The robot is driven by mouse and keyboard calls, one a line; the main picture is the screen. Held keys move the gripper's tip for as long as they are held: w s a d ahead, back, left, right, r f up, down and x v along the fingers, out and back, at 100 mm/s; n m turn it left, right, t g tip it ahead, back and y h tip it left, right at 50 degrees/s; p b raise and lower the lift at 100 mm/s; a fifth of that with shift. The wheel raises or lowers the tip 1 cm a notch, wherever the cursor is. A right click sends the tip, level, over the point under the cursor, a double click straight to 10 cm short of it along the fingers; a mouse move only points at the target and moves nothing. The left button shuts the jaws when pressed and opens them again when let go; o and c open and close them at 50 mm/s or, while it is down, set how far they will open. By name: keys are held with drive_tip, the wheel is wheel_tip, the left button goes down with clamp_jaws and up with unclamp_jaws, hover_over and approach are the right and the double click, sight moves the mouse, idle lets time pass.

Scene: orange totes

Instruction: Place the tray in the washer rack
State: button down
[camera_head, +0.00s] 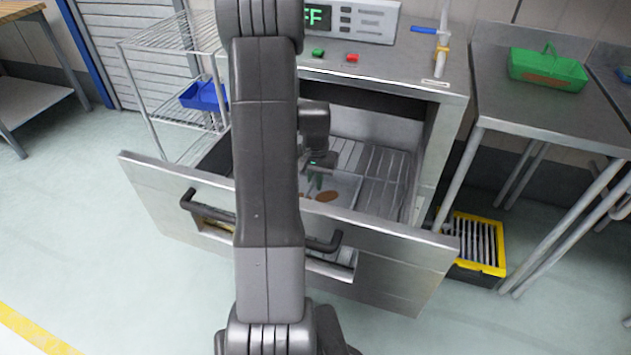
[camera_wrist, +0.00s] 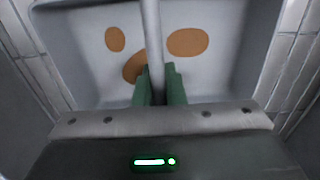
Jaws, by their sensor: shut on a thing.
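The tray (camera_head: 345,184) is pale grey with brown spots on its floor. It is inside the open washer drawer (camera_head: 400,255), low over or on the washer rack (camera_head: 388,170); I cannot tell whether it touches the rack. My gripper (camera_head: 318,172) is above the tray. In the wrist view, my gripper's green fingers (camera_wrist: 160,85) are shut on the tray's grey handle (camera_wrist: 152,35), and the spotted tray floor (camera_wrist: 215,75) lies below. Rack slats (camera_wrist: 297,50) show beside the tray. My arm hides the left part of the rack in the head view.
The washer top carries a control panel (camera_head: 350,18) reading "FF" in part, with a green button (camera_head: 318,53) and a red button (camera_head: 352,58). A blue tray (camera_head: 203,96) sits on the left wire shelf. A yellow-black crate (camera_head: 476,243) is on the floor.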

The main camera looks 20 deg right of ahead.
drive_tip(key=shift+r, duration=0.1)
drive_tip(key=shift+f, duration=0.2)
drive_tip(key=c, duration=1.5)
unclamp_jaws()
drive_tip(key=shift+r, duration=0.1)
wheel_tip(320, 180, up, 12)
drive_tip(key=shift+r+p, duration=0.1)
drive_tip(key=shift+p, duration=0.7)
